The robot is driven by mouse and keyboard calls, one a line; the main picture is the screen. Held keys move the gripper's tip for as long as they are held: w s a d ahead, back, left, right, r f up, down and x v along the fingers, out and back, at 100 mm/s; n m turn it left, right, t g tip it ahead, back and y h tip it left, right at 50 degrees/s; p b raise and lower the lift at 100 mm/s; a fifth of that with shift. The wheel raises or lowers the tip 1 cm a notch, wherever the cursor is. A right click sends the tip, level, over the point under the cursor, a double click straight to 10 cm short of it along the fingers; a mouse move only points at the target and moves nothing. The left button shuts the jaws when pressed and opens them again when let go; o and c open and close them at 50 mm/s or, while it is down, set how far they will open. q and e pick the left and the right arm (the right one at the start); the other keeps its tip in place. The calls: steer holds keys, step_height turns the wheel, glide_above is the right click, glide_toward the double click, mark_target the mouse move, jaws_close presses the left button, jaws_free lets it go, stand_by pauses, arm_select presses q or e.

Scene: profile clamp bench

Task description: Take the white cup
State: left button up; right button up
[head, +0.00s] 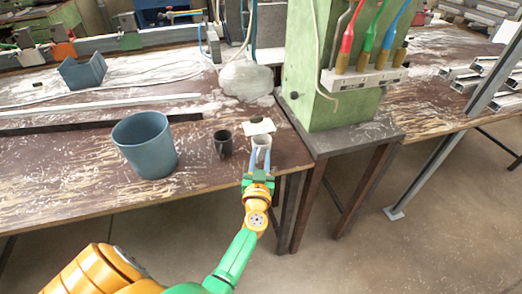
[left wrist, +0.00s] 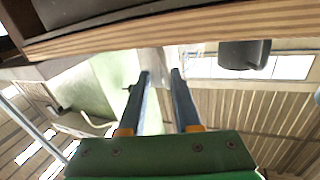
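The white cup (head: 262,141) stands upright near the front right edge of the brown bench. My left gripper (head: 260,158) reaches in from the front, its two blue-grey fingers apart, with the cup at their tips. In the left wrist view the fingers (left wrist: 160,73) are spread, and a pale shape that looks like the cup (left wrist: 155,58) shows at and beyond the tips. I cannot tell whether either finger touches it. My right gripper is in neither view.
A dark grey cup (head: 223,143) and a large blue-grey bucket (head: 145,145) stand left of the white cup. A small white flat piece (head: 258,126) lies just behind it. A green machine column (head: 325,65) with brushes rises close on the right. The bench front edge is near.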

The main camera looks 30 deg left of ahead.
arm_select(q)
jaws_close()
steer(key=shift+d+f, duration=0.1)
stand_by(1.0)
